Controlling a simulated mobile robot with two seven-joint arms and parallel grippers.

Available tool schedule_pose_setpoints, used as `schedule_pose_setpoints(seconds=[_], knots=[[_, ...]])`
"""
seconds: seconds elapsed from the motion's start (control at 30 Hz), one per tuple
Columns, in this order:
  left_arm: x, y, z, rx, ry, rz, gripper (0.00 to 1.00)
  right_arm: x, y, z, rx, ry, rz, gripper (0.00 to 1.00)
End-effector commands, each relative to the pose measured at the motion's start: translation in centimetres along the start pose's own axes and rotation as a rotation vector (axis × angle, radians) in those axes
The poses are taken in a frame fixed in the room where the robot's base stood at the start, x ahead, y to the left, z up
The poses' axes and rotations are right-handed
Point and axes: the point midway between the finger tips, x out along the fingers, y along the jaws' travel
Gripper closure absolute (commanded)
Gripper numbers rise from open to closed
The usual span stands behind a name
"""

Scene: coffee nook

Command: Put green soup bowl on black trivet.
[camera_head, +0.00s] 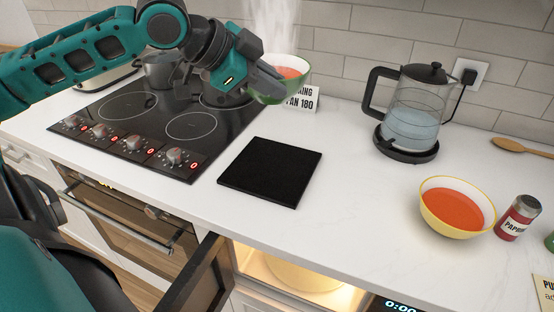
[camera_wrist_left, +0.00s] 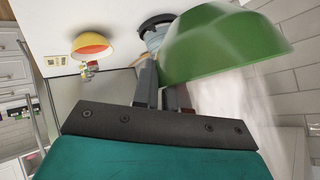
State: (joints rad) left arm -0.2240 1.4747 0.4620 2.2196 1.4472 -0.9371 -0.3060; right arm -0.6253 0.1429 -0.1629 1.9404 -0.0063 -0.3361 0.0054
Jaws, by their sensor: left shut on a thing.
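The green soup bowl (camera_head: 297,88) holds red soup and steams; it also shows large in the left wrist view (camera_wrist_left: 225,45). My left gripper (camera_head: 268,88) is shut on the bowl's near left side, at the back right of the cooktop. The bowl looks roughly upright in the head view, in front of a small sign; I cannot tell its exact height above the counter. The black trivet (camera_head: 270,172) is a flat square, empty, on the counter right of the cooktop. My right gripper is not in view.
The cooktop (camera_head: 150,120) lies left of the trivet. A glass kettle (camera_head: 412,115) stands at the back right. A yellow bowl of red soup (camera_head: 457,208) and a paprika jar (camera_head: 517,217) stand at the right. The sign (camera_head: 301,98) is behind the green bowl. Counter around the trivet is clear.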

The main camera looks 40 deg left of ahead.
Motion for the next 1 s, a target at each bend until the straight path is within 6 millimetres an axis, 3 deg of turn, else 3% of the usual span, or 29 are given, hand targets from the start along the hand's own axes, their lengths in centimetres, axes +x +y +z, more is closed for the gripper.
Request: schedule_pose_setpoints(seconds=[0.47,0.9,1.0], knots=[[7.5,4.9,8.0,0.005,0.002,-0.001,1.0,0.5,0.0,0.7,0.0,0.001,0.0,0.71],[9.1,5.8,9.6,0.006,0.004,-0.003,1.0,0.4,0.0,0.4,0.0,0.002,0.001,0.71],[10.1,6.5,10.7,0.005,0.004,-0.003,1.0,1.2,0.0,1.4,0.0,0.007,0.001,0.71]])
